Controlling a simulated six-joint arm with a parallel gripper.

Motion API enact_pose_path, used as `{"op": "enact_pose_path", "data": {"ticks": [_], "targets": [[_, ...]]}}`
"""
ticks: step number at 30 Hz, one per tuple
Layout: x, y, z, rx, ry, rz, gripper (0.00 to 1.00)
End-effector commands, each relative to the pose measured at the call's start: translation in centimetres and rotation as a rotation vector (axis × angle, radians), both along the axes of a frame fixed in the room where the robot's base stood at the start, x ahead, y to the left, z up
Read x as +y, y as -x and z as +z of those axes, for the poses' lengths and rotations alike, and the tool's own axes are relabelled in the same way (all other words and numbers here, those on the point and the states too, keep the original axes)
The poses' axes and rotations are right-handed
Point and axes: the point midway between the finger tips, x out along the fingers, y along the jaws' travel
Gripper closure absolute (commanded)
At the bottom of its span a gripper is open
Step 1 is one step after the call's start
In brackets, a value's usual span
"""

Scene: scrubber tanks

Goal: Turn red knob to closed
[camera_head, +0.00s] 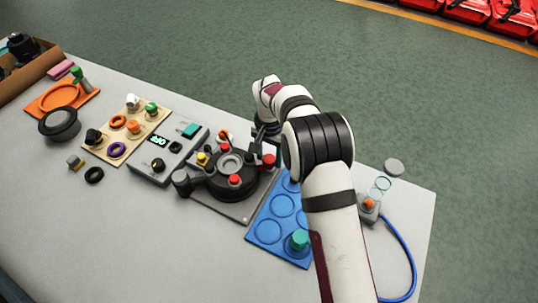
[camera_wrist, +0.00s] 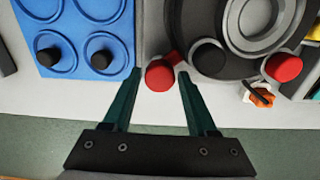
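The round black device (camera_head: 252,190) with a grey ring in its middle carries several red knobs. One red knob (camera_wrist: 160,75) lies between the fingertips of my gripper (camera_wrist: 160,74) in the wrist view, with a gap on each side. This seems to be the red knob (camera_head: 269,160) at the device's right rear in the head view. My gripper's two dark green fingers are apart. Another red knob (camera_wrist: 283,67) sits to the right in the wrist view. In the head view my gripper (camera_head: 267,130) is small and dark, and its fingers cannot be made out.
A blue board (camera_head: 262,230) with round recesses lies right of the device. A grey box with a display (camera_head: 158,140) stands to its left. An orange-and-white piece (camera_head: 224,135) lies behind it. The table's near left area is clear.

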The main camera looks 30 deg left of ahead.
Motion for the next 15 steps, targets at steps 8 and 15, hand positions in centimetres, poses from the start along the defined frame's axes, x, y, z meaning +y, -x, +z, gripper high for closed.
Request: {"op": "enact_pose_path", "data": {"ticks": [8, 15], "targets": [[0.0, 0.0, 0.8, -0.001, 0.000, 0.002, 0.42], [0.1, -0.1, 7.0, -0.004, -0.003, 0.001, 0.42]]}}
